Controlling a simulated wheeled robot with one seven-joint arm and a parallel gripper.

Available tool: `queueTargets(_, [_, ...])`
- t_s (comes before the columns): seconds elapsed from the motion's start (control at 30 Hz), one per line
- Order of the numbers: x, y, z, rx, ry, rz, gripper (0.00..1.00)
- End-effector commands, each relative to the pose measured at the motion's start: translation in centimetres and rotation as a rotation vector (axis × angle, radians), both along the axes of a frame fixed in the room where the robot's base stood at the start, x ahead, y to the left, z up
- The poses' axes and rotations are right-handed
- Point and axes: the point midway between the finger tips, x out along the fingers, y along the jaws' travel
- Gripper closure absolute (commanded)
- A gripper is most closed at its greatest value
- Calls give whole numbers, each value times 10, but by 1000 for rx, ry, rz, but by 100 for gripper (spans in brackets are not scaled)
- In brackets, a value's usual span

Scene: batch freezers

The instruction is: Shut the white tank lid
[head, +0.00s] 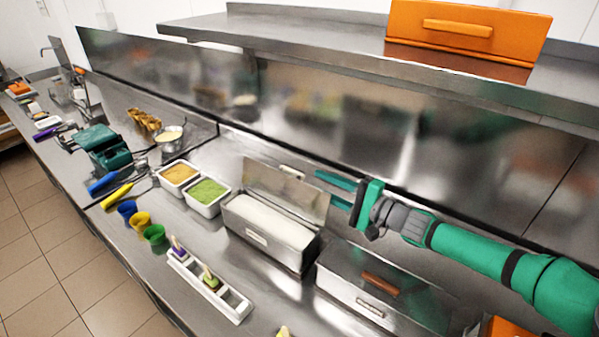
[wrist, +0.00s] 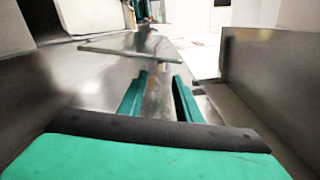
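The white tank (head: 268,240) is a steel box with white contents, in the middle of the counter in the head view. Its steel lid (head: 287,190) stands raised, tilted up along the tank's back side. A pale handle (head: 292,172) shows at the lid's top edge. My gripper (head: 330,183) is just right of the raised lid, behind the tank, with its fingers pointing left. In the wrist view the two green fingers (wrist: 157,98) are apart with nothing clearly held between them. I cannot tell whether a finger touches the lid.
A second steel tank (head: 345,293) with a brown-handled lid (head: 380,284) is shut, right of the white tank. A white tray (head: 232,303), coloured cups (head: 140,220) and food tubs (head: 205,195) stand left and in front. A steel shelf (head: 330,38) hangs above, bearing an orange box (head: 465,28).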

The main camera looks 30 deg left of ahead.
Motion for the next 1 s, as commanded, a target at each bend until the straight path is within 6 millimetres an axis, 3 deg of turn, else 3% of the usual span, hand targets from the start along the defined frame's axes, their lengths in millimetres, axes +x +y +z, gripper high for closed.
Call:
queueTargets(0.2, [1, 49, 1, 4, 2, 15, 69])
queueTargets(0.4, [10, 70, 1, 4, 1, -1, 69])
queueTargets(0.93, [15, 84, 1, 3, 1, -9, 69])
queueTargets(1.0, [15, 84, 1, 3, 1, -9, 83])
